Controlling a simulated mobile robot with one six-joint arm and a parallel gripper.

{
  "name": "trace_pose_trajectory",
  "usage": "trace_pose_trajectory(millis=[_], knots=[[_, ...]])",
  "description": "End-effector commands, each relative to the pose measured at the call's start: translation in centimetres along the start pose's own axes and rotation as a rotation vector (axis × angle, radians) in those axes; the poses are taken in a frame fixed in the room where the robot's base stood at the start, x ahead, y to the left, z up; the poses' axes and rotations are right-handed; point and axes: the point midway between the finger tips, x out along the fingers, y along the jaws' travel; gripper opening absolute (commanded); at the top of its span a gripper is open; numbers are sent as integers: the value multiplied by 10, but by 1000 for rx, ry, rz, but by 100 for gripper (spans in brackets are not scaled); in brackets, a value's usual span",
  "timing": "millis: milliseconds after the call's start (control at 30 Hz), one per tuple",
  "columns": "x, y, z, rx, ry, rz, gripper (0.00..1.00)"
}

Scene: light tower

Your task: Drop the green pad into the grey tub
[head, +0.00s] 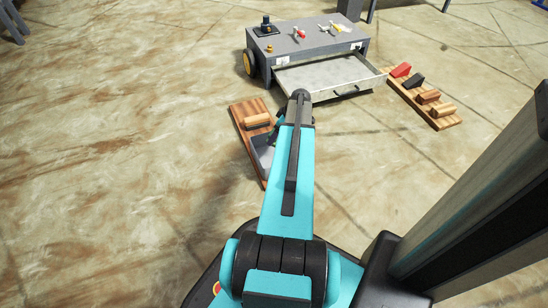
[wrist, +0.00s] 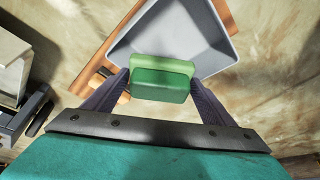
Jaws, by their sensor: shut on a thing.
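The green pad (wrist: 160,82) is a rounded block with a lighter green upper layer, seen in the wrist view. My gripper (wrist: 160,88) is shut on it, one finger on each side. The grey tub (wrist: 140,38) is an open tray just beyond the pad in the wrist view, and the pad overlaps its near edge in the picture. The height of the pad over the tub is hard to tell. In the head view the tub (head: 262,152) sits on a wooden board, partly hidden by my arm. The pad is hidden there.
The wooden board (head: 243,111) under the tub also holds a tan wooden block (head: 258,121). Behind stands a grey wheeled cart (head: 305,52) with an open drawer (head: 330,76). A second board (head: 440,123) at the right holds several blocks. The floor at the left is clear.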

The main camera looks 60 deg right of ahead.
Motion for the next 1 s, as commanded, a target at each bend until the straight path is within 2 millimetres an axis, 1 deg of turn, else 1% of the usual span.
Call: trace_pose_trajectory(millis=[133,167,200,267,300,567,733,867,1000], knots=[[0,0,0,0,0,0,57],[0,0,0,0,0,0,79],[0,0,0,0,0,0,86],[0,0,0,0,0,0,96],[0,0,0,0,0,0,100],[0,0,0,0,0,0,100],[-6,0,0,0,0,0,100],[-17,0,-1,0,0,1,100],[-36,0,-1,1,0,1,100]])
